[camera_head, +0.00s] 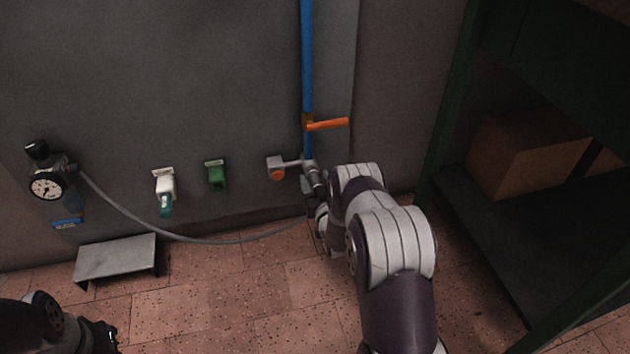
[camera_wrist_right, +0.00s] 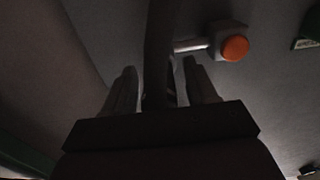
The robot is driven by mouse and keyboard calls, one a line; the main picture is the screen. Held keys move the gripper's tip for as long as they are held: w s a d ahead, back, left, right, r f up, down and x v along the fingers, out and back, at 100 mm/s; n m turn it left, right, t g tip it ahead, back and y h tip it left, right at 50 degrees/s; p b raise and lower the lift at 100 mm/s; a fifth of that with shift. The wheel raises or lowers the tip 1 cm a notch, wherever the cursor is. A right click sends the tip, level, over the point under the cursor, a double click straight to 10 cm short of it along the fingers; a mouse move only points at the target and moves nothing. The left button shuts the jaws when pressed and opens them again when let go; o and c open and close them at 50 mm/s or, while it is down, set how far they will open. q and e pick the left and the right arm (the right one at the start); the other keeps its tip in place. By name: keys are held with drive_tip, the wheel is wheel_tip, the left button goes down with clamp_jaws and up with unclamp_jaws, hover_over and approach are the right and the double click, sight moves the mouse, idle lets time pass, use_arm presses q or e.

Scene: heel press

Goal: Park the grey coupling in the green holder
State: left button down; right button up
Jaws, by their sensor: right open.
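The green holder (camera_head: 216,174) is on the wall left of the blue pipe; its edge also shows at the upper right of the right wrist view (camera_wrist_right: 313,22). The grey coupling (camera_head: 315,178) appears at the pipe's lower end, at the end of the grey hose, partly hidden by my right arm. My right gripper (camera_wrist_right: 161,72) is open, its fingers on either side of a dark upright part, probably the coupling or its hose; contact is unclear. My left gripper (camera_head: 103,338) is at the bottom left, too dark to judge its jaws.
An orange-handled valve (camera_head: 327,124) sits on the blue pipe (camera_head: 307,60). An orange button (camera_head: 277,174) is beside it. A white holder (camera_head: 165,183) with a teal piece, a gauge (camera_head: 46,187) and a metal step (camera_head: 116,257) are left. A shelf with a box (camera_head: 525,150) stands right.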

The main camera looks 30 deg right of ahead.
drive_tip(key=shift+c, duration=0.3)
clamp_jaws()
drive_tip(key=shift+p+v, duration=1.65)
drive_tip(key=shift+v, duration=1.35)
drive_tip(key=w+a+b, duration=0.1)
drive_tip(key=w+a, duration=0.2)
drive_tip(key=a, duration=0.9)
drive_tip(key=w+a+b, duration=0.1)
drive_tip(key=w+a, duration=0.1)
drive_tip(key=a, duration=1.1)
drive_tip(key=shift+w+a, duration=0.15)
drive_tip(key=shift+w, duration=0.2)
